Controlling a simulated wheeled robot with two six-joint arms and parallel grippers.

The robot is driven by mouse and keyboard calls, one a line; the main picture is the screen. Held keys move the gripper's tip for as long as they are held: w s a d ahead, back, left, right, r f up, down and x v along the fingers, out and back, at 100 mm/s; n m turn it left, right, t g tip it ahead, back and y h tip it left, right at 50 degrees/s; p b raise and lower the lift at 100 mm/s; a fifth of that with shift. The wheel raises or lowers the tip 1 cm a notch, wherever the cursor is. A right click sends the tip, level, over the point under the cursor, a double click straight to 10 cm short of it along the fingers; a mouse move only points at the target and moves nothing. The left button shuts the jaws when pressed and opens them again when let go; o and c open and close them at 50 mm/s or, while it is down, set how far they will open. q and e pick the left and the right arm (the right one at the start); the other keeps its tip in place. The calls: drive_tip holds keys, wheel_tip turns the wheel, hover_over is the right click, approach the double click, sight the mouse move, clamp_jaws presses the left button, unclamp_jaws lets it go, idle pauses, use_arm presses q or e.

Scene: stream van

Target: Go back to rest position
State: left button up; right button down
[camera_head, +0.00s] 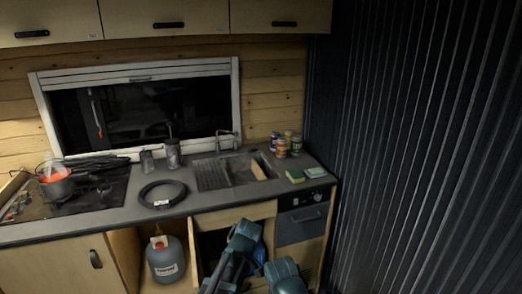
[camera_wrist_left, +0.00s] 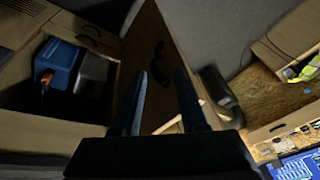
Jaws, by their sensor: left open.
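My left gripper (camera_wrist_left: 165,105) shows in the left wrist view as two dark parallel fingers set apart, with nothing between them. Behind the fingers is a cabinet door (camera_wrist_left: 155,40) with a dark handle; I cannot tell how far away it is. In the head view, teal links of my arms show at the bottom, in front of the lower cabinets. I cannot make out fingertips there. My right gripper is not visible.
A grey canister (camera_head: 166,262) stands in an open lower cabinet. In the wrist view, a blue object (camera_wrist_left: 57,62) sits in an open compartment.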

use_arm(q)
drive_tip(key=s+d+f+m+h, duration=0.1)
drive_tip(key=s+d+m, duration=0.4)
drive_tip(key=s+m, duration=0.9)
drive_tip(key=shift+d+m+g+h, duration=0.25)
drive_tip(key=shift+m+g+h, duration=0.05)
drive_tip(key=shift+m+h, duration=0.5)
drive_tip(key=shift+f, duration=0.1)
